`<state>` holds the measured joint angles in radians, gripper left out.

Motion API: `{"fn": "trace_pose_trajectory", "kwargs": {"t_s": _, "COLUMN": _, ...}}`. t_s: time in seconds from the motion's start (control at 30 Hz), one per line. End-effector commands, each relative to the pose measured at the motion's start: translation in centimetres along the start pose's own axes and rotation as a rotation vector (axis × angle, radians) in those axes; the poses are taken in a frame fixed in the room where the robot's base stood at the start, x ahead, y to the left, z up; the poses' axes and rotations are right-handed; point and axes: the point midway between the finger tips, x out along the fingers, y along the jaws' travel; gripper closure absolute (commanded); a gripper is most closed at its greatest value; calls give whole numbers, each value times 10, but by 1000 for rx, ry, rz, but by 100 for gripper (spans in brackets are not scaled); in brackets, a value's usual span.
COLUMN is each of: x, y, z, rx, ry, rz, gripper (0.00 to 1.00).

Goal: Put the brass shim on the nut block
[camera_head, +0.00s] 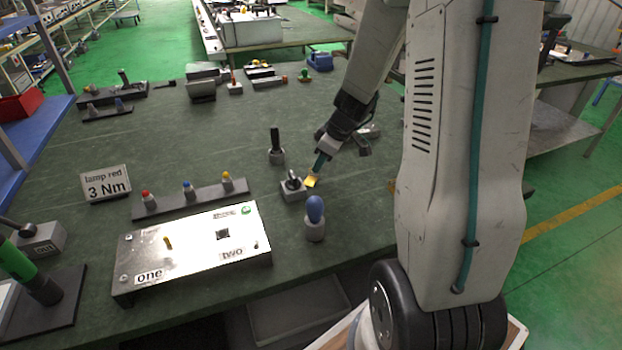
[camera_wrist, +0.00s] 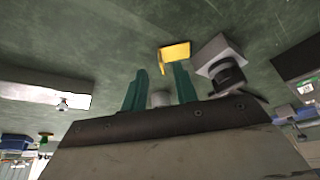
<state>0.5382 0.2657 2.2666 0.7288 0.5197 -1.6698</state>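The brass shim (camera_head: 311,182) is a small yellow bent plate beside a grey block, low over or on the bench. My gripper (camera_head: 318,169) points down at it. In the wrist view, the shim (camera_wrist: 176,51) shows just past the two green fingertips (camera_wrist: 161,72). Its narrow tab lies between them with a visible gap on each side, so the fingers look open. The grey block with a dark round top (camera_head: 292,189), which looks like the nut block, stands just left of the shim. It also shows in the wrist view (camera_wrist: 217,55), right of the fingers.
A blue-topped knob (camera_head: 315,210) stands in front of the block and a black-handled post (camera_head: 276,150) behind it. A metal panel (camera_head: 190,247) and a dark rail (camera_head: 188,199) with several coloured pegs lie to the left. The bench is clear at centre left.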

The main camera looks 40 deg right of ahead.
Motion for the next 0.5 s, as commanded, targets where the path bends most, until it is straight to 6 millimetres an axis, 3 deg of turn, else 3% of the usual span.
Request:
{"fn": "trace_pose_trajectory", "kwargs": {"t_s": 0.2, "x": 27, "y": -2, "z": 0, "rx": 1, "ry": -1, "rz": -2, "gripper": 71}}
{"fn": "trace_pose_trajectory", "kwargs": {"t_s": 0.47, "x": 28, "y": -2, "z": 0, "rx": 0, "ry": 0, "rz": 0, "gripper": 71}}
{"fn": "trace_pose_trajectory", "kwargs": {"t_s": 0.5, "x": 28, "y": -2, "z": 0, "rx": 0, "ry": 0, "rz": 0, "gripper": 82}}
